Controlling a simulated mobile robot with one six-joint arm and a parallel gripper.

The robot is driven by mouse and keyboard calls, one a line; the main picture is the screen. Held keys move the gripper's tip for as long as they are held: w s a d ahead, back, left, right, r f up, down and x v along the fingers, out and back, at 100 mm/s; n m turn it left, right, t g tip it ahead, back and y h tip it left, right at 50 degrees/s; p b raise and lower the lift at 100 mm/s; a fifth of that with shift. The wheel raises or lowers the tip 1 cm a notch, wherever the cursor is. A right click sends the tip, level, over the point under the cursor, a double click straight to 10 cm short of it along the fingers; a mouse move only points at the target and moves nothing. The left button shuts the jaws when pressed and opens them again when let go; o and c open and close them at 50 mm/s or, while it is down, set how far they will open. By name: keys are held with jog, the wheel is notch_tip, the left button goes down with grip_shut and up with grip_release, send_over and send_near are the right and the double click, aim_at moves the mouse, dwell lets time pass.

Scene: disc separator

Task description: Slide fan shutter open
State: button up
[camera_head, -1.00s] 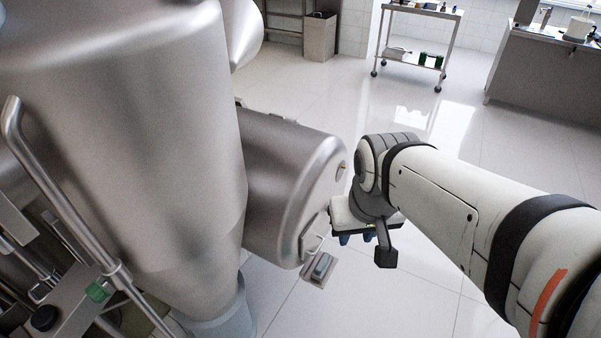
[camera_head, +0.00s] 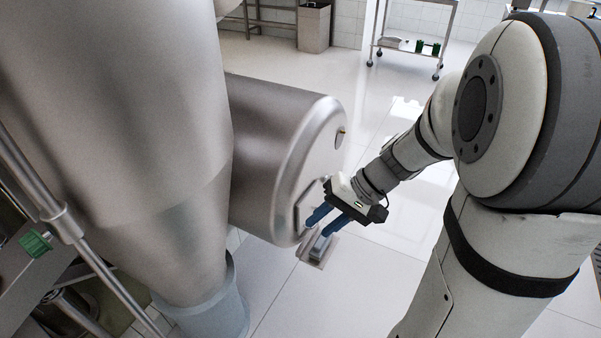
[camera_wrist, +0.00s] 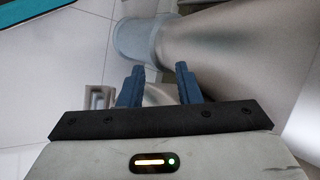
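A horizontal metal cylinder (camera_head: 265,150), the likely fan housing, juts from the big vessel in the head view. A raised panel (camera_head: 306,206) low on its end face may be the shutter; I cannot tell its position, and my fingers partly cover it. My gripper (camera_head: 316,229) has its blue fingers pointing down-left at the panel's lower edge. In the wrist view my gripper (camera_wrist: 160,70) is open, its fingers apart. A metal surface shows between them, and nothing is clearly grasped. Contact with the panel cannot be told.
A large steel vessel (camera_head: 150,130) with a blue-grey foot (camera_head: 215,300) fills the left. A small grey block on a plate (camera_head: 318,250) sits low, below the cylinder's end. A trolley (camera_head: 408,48) stands far back. White tiled floor is open behind the arm.

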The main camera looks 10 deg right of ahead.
jog(key=w+d+f+m+t+y+b, duration=0.25)
jog(key=w+d+f+t+b, duration=0.2)
jog(key=w+f+b, duration=0.55)
jog(key=w+d+f+m+t+y+b, duration=0.2)
jog(key=w+d+f+m+t+b, duration=0.25)
jog(key=f, duration=0.85)
jog(key=w+a+f+n+b, duration=0.1)
jog(key=w+a+b, duration=0.1)
jog(key=w+a, duration=0.2)
jog(key=shift+w+a+f+n, duration=0.35)
jog(key=shift+w+a+n, duration=0.05)
jog(key=shift+w, duration=0.15)
jog(key=shift+c, duration=0.5)
grip_shut()
